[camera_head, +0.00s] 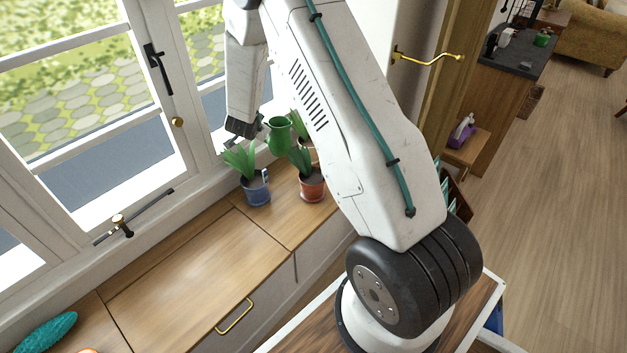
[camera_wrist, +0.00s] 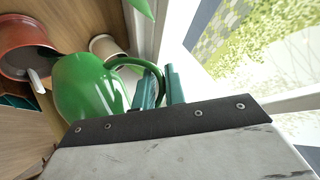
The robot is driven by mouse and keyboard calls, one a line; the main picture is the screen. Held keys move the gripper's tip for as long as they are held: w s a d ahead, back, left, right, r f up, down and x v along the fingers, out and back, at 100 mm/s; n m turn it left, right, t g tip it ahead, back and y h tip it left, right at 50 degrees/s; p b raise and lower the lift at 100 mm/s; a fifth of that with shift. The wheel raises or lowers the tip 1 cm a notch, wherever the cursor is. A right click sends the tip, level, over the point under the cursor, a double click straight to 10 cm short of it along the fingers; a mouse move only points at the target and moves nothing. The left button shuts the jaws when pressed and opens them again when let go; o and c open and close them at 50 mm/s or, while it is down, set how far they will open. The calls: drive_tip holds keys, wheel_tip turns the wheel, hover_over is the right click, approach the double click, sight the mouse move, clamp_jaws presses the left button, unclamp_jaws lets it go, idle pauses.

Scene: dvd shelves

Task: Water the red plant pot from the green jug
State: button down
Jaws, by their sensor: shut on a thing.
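The green jug (camera_head: 279,136) shows in the head view just behind and above the plants, roughly upright. My gripper (camera_head: 260,124) is at its left side. In the wrist view the teal fingers of my gripper (camera_wrist: 160,84) are closed on the handle of the jug (camera_wrist: 88,92). The red plant pot (camera_head: 312,188), with a green plant, stands on the wooden counter in front and to the right of the jug. In the wrist view a red pot (camera_wrist: 26,60) is beyond the jug. I cannot tell how far the jug is above the counter; its inside is hidden.
A blue pot (camera_head: 256,192) with a plant stands left of the red one. A third plant (camera_head: 300,124) is behind; its pale pot (camera_wrist: 106,46) shows in the wrist view. The window (camera_head: 90,110) borders the counter (camera_head: 200,285), which is clear in its middle.

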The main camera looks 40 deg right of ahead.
drive_tip(key=shift+r, duration=0.1)
drive_tip(key=shift+r, duration=2.95)
idle(0.7)
